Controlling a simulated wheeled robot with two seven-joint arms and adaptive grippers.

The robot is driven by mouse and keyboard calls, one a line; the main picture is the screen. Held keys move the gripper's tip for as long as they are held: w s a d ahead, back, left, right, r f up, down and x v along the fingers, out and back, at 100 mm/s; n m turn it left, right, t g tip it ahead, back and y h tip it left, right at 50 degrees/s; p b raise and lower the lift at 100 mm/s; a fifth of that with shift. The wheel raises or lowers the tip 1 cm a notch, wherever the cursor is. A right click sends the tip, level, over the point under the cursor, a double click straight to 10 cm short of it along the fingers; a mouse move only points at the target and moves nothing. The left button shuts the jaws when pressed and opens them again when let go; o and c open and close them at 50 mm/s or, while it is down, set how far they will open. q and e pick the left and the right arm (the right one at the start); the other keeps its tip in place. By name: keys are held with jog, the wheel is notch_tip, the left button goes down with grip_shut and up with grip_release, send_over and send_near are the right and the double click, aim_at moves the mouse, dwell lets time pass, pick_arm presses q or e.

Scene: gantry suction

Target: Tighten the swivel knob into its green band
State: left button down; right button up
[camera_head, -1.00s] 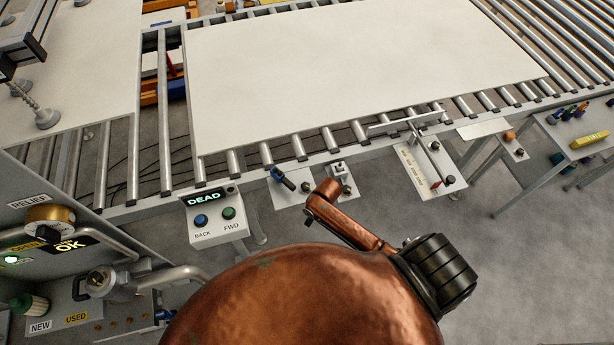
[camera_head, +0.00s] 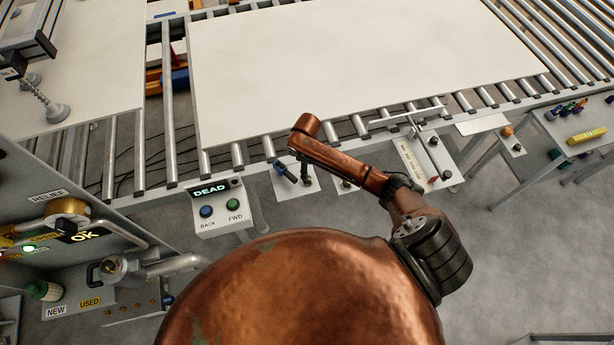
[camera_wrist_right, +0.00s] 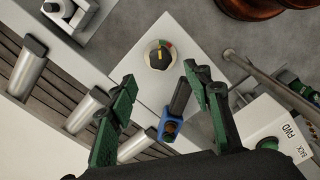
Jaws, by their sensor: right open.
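The swivel knob (camera_wrist_right: 159,55) is a round dial with a black grip on a pale plate in the right wrist view. A small red and green band shows along its rim at the right. The grip's exact pointing is too small to tell. My right gripper (camera_wrist_right: 160,90) is open, its green-padded fingers apart. In that view the knob is ahead of the fingertips, apart from them. A blue-ended black lever (camera_wrist_right: 171,122) shows between the fingers; I cannot tell whether they touch it. In the head view my copper right arm extends over the plate, with its fingers not clearly visible. My left gripper is out of view.
The control box (camera_head: 218,207) reads DEAD and has BACK and FWD buttons. A large white sheet (camera_head: 350,70) lies on the rollers behind. The relief panel (camera_head: 45,200) stands at the left. Another plate with a rod (camera_head: 425,160) is to the right.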

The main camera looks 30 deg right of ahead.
notch_tip(320, 180, down, 7)
jog(key=shift+f, duration=0.15)
jog(key=shift+c, duration=0.5)
jog(key=c, duration=1)
jog(key=p, duration=0.1)
jog(key=m+p, duration=0.1)
jog(key=shift+r+p, duration=0.25)
jog(key=shift+p, duration=0.05)
jog(key=shift+c, duration=0.2)
jog(key=shift+f+m+p, duration=0.2)
jog(key=shift+m+p, duration=0.15)
jog(key=shift+m, duration=0.25)
jog(key=o, duration=1.1)
jog(key=shift+o, duration=0.2)
